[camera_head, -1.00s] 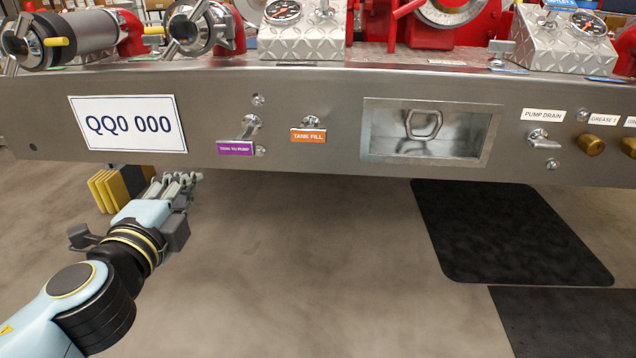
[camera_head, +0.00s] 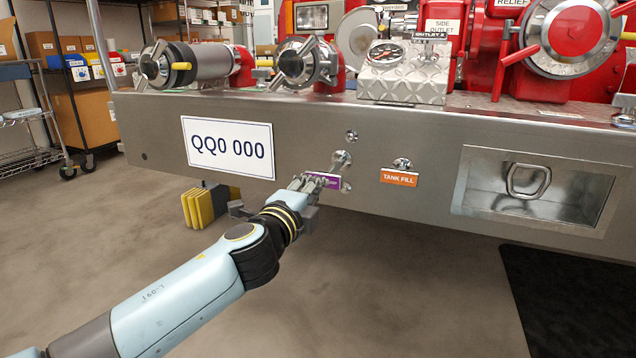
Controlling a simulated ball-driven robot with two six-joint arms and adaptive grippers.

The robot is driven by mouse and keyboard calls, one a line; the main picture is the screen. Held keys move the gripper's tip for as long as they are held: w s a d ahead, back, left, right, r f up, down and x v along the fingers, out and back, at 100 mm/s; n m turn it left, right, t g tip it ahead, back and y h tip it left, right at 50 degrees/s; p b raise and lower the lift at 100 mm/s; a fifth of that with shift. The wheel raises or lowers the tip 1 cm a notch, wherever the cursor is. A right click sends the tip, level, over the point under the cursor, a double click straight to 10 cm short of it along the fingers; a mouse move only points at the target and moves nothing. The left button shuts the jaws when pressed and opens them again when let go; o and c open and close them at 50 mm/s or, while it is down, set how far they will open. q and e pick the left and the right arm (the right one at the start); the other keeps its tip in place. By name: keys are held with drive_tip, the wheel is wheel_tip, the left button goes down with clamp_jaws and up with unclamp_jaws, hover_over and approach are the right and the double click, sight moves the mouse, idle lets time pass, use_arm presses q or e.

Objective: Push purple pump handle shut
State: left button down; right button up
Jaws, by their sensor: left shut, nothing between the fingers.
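The purple pump handle (camera_head: 325,180) sticks out from the steel bumper, below and right of the white number plate. Its rod meets the bumper at a round metal fitting (camera_head: 341,160). My left gripper (camera_head: 304,183) is shut and empty. Its fingertips are at the left end of the purple label and cover part of it. I cannot tell whether they touch it. My right gripper is not in view.
An orange tank fill handle (camera_head: 399,178) sits just right of the purple one. The bumper (camera_head: 410,130) has a recessed box with a grip (camera_head: 528,180) further right. Yellow chocks (camera_head: 205,205) hang below the bumper at left. Open floor lies below.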

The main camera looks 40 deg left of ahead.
sight(330, 171)
use_arm(q)
drive_tip(key=shift+x, duration=1.15)
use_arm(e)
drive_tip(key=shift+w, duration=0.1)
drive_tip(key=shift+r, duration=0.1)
use_arm(q)
drive_tip(key=x, duration=0.7)
drive_tip(key=shift+a+b, duration=0.1)
drive_tip(key=shift+b, duration=0.25)
drive_tip(key=shift+w+r, duration=0.15)
drive_tip(key=shift+w, duration=0.15)
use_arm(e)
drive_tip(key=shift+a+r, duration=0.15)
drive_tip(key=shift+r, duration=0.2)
